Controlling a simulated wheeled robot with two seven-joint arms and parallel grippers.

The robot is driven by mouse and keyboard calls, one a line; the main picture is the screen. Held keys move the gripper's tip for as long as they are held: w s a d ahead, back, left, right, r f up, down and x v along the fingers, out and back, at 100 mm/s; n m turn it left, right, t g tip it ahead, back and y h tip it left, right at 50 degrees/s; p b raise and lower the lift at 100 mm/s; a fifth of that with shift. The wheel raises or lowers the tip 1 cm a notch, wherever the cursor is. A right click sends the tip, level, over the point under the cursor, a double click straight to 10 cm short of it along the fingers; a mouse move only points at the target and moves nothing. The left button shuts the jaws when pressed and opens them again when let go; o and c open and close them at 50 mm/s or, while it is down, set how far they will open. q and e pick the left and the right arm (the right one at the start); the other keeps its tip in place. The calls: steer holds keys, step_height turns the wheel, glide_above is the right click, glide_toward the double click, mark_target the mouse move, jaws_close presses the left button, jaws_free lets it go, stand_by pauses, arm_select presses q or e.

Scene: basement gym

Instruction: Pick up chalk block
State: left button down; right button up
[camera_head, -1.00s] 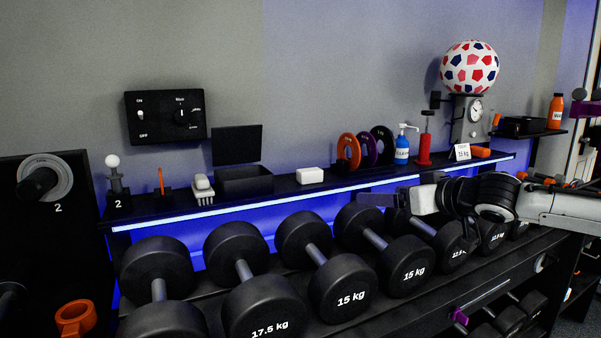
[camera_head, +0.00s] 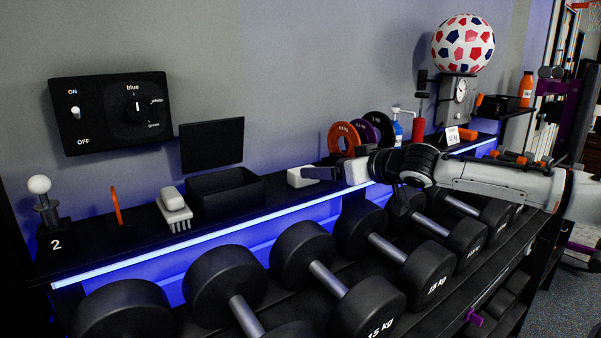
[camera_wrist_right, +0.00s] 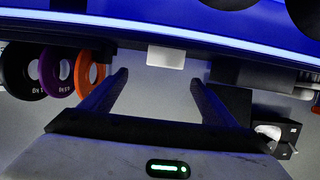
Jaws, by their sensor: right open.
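The chalk block, a small white block (camera_head: 300,178), lies on the black shelf between the open black box and the coloured discs. My right gripper (camera_head: 312,173) reaches in from the right, its dark fingers at the block's right side in the head view, partly overlapping it. In the right wrist view, the block (camera_wrist_right: 166,56) shows beyond and between the two spread fingertips (camera_wrist_right: 158,78); the jaws are open and empty. I cannot tell whether a finger touches the block. My left gripper is not in view.
The black box (camera_head: 228,192) stands left of the block, with a white brush (camera_head: 174,208) beyond it. Orange, purple and black discs (camera_head: 343,138) stand to the right. A lit shelf edge (camera_head: 215,236) runs in front, above several dumbbells (camera_head: 225,285).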

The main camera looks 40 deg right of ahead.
steer(key=shift+x, duration=0.9)
steer(key=x, duration=0.1)
steer(key=p+x, duration=0.1)
steer(key=x, duration=0.1)
steer(key=p+x, duration=0.1)
steer(key=shift+w+a+f, duration=0.1)
steer(key=shift+w+a, duration=0.25)
steer(key=shift+w+f, duration=0.15)
steer(key=shift+w, duration=0.1)
steer(key=shift+c, duration=0.4)
steer(key=c, duration=1.1)
